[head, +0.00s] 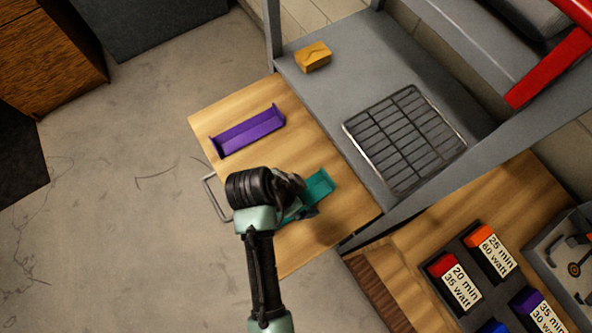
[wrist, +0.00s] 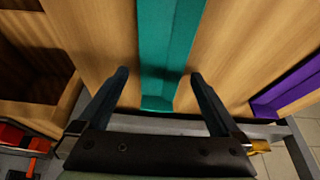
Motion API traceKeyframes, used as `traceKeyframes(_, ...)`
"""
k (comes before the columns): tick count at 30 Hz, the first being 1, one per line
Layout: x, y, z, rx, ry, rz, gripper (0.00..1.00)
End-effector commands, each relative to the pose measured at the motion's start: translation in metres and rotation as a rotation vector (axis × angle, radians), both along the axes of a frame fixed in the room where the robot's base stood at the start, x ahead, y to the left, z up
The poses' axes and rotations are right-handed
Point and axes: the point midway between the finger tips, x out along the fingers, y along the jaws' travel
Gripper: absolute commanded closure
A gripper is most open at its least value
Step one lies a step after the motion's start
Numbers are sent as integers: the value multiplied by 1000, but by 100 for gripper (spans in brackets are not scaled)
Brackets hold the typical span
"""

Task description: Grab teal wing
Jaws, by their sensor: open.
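The teal wing (head: 320,184) lies on the wooden board, partly hidden under my gripper in the head view. In the wrist view the teal wing (wrist: 167,50) runs up from between the fingers, with its end plate close to the gripper. My gripper (wrist: 160,85) is open, with one finger on each side of the wing and a gap to both sides. In the head view my gripper (head: 300,207) is over the wing, its fingers mostly hidden by the wrist. Whether the fingers touch the board cannot be told.
A purple wing (head: 248,130) lies on the same wooden board (head: 215,113). A grey shelf with a wire rack (head: 405,140) and a small yellow-orange block (head: 313,57) adjoins the board. Labelled coloured blocks (head: 455,284) sit in a dark holder at lower right.

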Motion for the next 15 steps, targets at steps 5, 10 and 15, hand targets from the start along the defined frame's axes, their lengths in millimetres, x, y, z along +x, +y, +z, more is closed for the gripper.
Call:
traceKeyframes(5,2,-2,-7,0,-2,-1,0)
traceKeyframes(10,2,-2,-7,0,-2,-1,4)
traceKeyframes(15,2,-2,-6,1,-1,0,34)
